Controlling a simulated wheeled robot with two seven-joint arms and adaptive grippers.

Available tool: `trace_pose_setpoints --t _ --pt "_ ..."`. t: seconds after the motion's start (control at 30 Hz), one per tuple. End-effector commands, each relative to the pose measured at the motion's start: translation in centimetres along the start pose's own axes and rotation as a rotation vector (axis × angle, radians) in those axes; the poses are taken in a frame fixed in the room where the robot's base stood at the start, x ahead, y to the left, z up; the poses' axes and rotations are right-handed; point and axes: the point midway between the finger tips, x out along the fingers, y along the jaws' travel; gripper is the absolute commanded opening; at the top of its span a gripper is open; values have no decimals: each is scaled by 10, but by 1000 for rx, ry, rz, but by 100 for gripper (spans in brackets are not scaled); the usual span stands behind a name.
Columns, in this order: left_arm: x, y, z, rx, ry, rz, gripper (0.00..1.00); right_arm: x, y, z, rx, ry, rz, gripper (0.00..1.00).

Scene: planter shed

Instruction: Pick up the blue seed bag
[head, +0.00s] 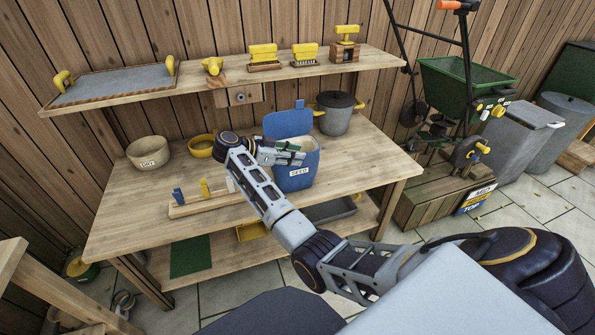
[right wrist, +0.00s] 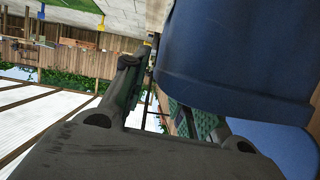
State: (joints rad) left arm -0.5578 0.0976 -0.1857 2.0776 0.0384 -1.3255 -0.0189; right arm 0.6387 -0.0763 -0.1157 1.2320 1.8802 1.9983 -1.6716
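The blue seed container (head: 296,177), labelled SEED, stands upright on the workbench. It looks more like a bin with a raised blue lid (head: 287,123) than a soft bag. My right gripper (head: 290,152) is at its opening, in front of the lid, its green-padded fingers over the rim. In the right wrist view the blue body (right wrist: 235,55) fills the upper right, close to the fingers, and part of the lid (right wrist: 290,145) shows lower right. The fingers (right wrist: 160,105) stand apart. Whether they touch the container is unclear. My left gripper is not seen.
On the workbench (head: 130,225) are a grey pot (head: 335,115) behind right, a beige bowl (head: 148,152), a yellow bowl (head: 201,146) and a wooden peg rack (head: 205,203). A shelf (head: 215,82) with yellow-handled tools hangs above. The bench's front left is clear.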

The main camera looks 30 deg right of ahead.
Motion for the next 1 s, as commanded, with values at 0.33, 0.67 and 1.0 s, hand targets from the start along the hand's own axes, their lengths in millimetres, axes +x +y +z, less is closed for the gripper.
trace_pose_setpoints --t 0.33,0.67,1.0 --pt "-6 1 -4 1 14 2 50 2 0 1 1 0 -1 29" --pt "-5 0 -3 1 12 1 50 2 0 1 1 -1 -1 26" --pt "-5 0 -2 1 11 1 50 2 0 1 0 -1 -1 0"
